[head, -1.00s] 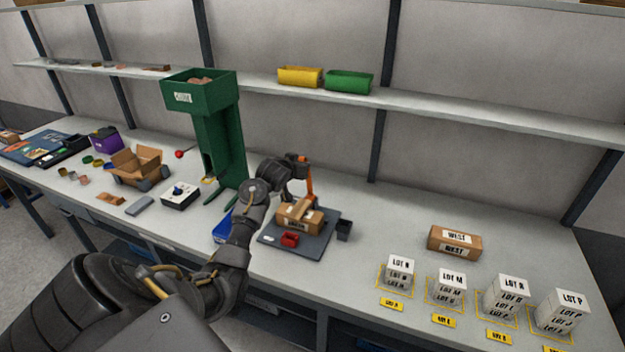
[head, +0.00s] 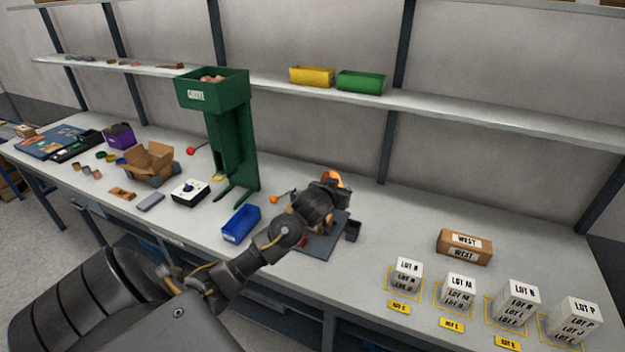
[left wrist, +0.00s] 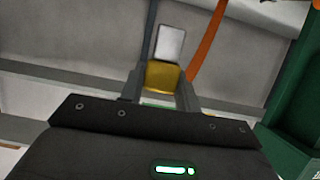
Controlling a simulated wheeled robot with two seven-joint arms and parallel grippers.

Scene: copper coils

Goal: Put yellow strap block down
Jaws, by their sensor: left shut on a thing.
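The yellow strap block (left wrist: 163,75) is between the two fingers of my left gripper (left wrist: 160,85) in the left wrist view. A pale grey-white piece stands just beyond the block there. In the head view my left gripper (head: 333,184) is over the back of the dark mat (head: 322,248), in front of the bench's back wall. Its wrist covers the fingers and the block there. An orange curved part (head: 335,178) shows at the gripper; in the left wrist view an orange strip (left wrist: 207,42) rises beside the fingers. My right gripper is out of view.
A blue bin (head: 240,222) stands left of the mat, below the green dispenser (head: 232,150). A small dark cup (head: 352,232) is at the mat's right edge. A brown WEST box (head: 465,246) and white lot stacks (head: 460,290) stand right. The bench between cup and WEST box is clear.

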